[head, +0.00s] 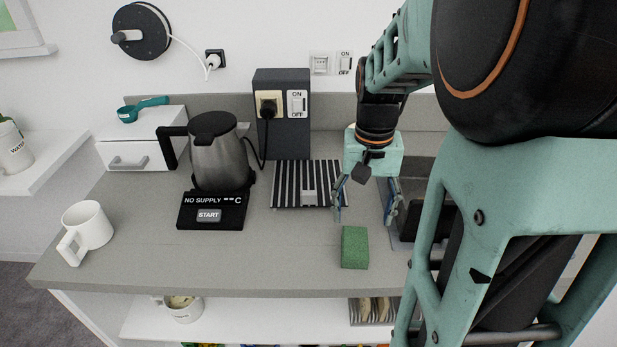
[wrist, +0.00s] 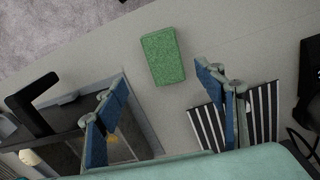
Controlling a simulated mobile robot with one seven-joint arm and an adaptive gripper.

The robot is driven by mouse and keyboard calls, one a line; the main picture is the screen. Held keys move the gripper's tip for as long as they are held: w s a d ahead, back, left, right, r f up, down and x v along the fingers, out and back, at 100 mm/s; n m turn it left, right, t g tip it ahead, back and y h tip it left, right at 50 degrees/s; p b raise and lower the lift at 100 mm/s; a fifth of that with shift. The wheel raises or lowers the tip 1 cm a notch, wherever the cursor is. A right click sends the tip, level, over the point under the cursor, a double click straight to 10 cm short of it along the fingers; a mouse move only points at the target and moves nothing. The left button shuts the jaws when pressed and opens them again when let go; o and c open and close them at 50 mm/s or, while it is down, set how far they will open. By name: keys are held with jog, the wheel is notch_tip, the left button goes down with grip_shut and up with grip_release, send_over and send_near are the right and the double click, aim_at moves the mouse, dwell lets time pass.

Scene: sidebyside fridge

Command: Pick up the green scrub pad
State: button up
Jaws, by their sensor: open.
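The green scrub pad (head: 354,247) lies on the grey countertop near its front edge, just right of the middle in the head view. In the wrist view the pad (wrist: 163,56) lies flat and whole in the upper middle, beyond the fingertips. My gripper (head: 366,212) hangs above the counter, a little behind the pad, with its fingers spread. In the wrist view my gripper (wrist: 153,92) is open and empty, with one blue-padded finger on each side. Nothing touches the pad.
A striped drip tray (head: 290,186) lies left of my gripper. A steel kettle (head: 217,160) stands on its black base, and a white mug (head: 88,229) stands at the left. A dark sink-like recess with a black tap (wrist: 30,98) lies right of the gripper. Counter around the pad is clear.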

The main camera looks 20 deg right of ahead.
aim_at(356, 242)
jog(key=shift+w+f, duration=0.1)
jog(key=shift+w, duration=0.2)
notch_tip(356, 242, down, 10)
jog(key=shift+a+f, duration=0.1)
jog(key=shift+f, duration=0.15)
jog(key=c, duration=1.2)
